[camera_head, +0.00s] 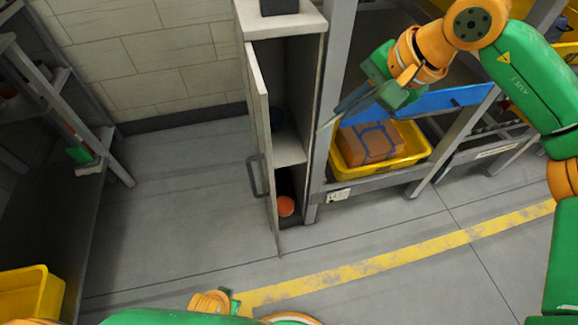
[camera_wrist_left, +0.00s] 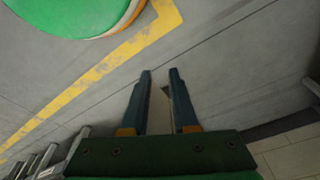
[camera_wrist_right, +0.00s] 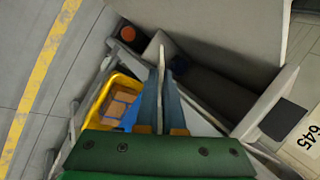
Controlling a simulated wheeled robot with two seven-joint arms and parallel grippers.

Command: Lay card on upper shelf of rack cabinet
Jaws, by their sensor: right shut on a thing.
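The rack cabinet (camera_head: 283,25) stands upright in the middle of the head view with its door (camera_head: 262,130) swung open. A pale shelf board (camera_head: 290,152) shows inside it. My right gripper (camera_head: 343,113) is beside the cabinet's right side, shut on the thin pale card (camera_head: 328,122). In the right wrist view the card (camera_wrist_right: 160,92) shows edge-on between the fingers, pointing towards the cabinet. My left gripper (camera_wrist_left: 160,75) is open and empty above the floor; its fingers are not clearly seen in the head view.
A dark blue round thing (camera_head: 277,116) is on the shelf board, and an orange ball (camera_head: 286,206) lies at the cabinet bottom. A yellow crate (camera_head: 410,162) with a brown box (camera_head: 370,145) sits right of the cabinet behind a grey post (camera_head: 330,90). The floor in front is clear.

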